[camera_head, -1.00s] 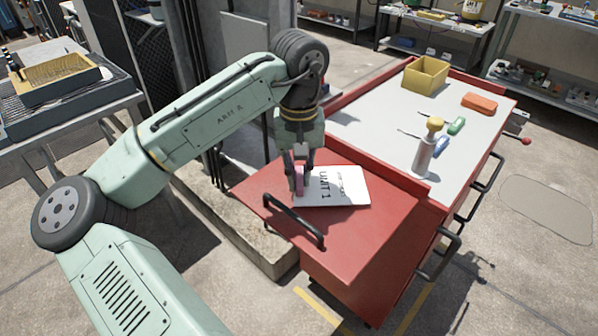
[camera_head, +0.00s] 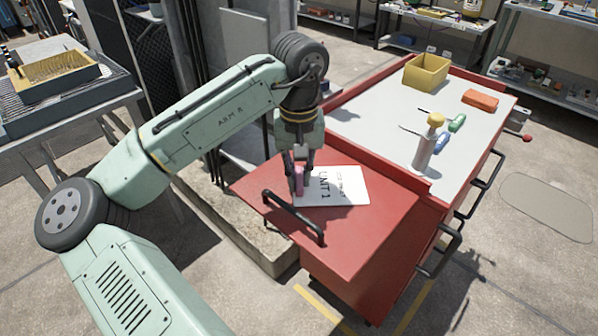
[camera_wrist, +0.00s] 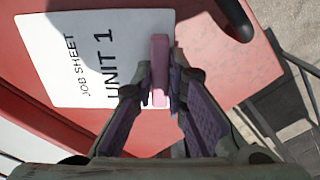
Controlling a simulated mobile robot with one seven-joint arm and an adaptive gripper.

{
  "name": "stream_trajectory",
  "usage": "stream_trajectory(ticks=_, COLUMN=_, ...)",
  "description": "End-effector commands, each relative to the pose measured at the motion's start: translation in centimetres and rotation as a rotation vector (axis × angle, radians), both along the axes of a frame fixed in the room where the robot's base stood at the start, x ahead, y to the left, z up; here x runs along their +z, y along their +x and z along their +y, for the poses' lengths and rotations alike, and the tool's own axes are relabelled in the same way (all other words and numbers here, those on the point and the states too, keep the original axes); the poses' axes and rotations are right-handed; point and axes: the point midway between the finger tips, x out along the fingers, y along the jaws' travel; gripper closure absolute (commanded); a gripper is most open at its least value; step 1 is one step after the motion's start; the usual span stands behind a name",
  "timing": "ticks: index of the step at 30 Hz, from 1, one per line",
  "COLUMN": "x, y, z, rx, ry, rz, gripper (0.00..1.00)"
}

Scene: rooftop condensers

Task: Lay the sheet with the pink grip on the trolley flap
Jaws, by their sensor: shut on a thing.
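The white job sheet (camera_head: 345,187) reads "UNIT 1" and lies flat over the red trolley flap (camera_head: 365,240); it looks to be resting on the flap. Its pink grip (camera_head: 299,181) is at the sheet's left edge. In the wrist view the sheet (camera_wrist: 70,60) and pink grip (camera_wrist: 159,70) show, with the red flap (camera_wrist: 215,65) beneath. My gripper (camera_head: 301,185) points down and is shut on the pink grip, also between the fingers (camera_wrist: 163,90) in the wrist view. Part of the grip is hidden by the fingers.
A black handle (camera_head: 293,218) stands up along the flap's near left edge. The trolley's grey top (camera_head: 380,125) holds a yellow bin (camera_head: 426,73), an orange block (camera_head: 479,98), a spray-like bottle (camera_head: 424,150) and small tools. The flap's front right part is bare.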

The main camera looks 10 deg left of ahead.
Motion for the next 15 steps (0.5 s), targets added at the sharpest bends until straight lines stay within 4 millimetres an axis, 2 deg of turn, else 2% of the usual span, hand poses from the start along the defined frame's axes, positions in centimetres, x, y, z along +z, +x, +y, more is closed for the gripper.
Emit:
stream_trajectory(ticks=1, x=-0.16, y=-0.01, z=-0.02, rx=0.0, ry=0.0, rz=0.0, gripper=1.0)
stream_trajectory(ticks=2, x=-0.16, y=-0.01, z=-0.01, rx=0.0, ry=0.0, rz=0.0, gripper=0.87)
stream_trajectory(ticks=3, x=-0.11, y=-0.01, z=-0.01, rx=0.0, ry=0.0, rz=0.0, gripper=0.84)
stream_trajectory(ticks=12, x=-0.1, y=-0.01, z=0.0, rx=0.0, ry=0.0, rz=0.0, gripper=0.64)
stream_trajectory(ticks=15, x=-0.1, y=-0.01, z=0.0, rx=0.0, ry=0.0, rz=0.0, gripper=0.64)
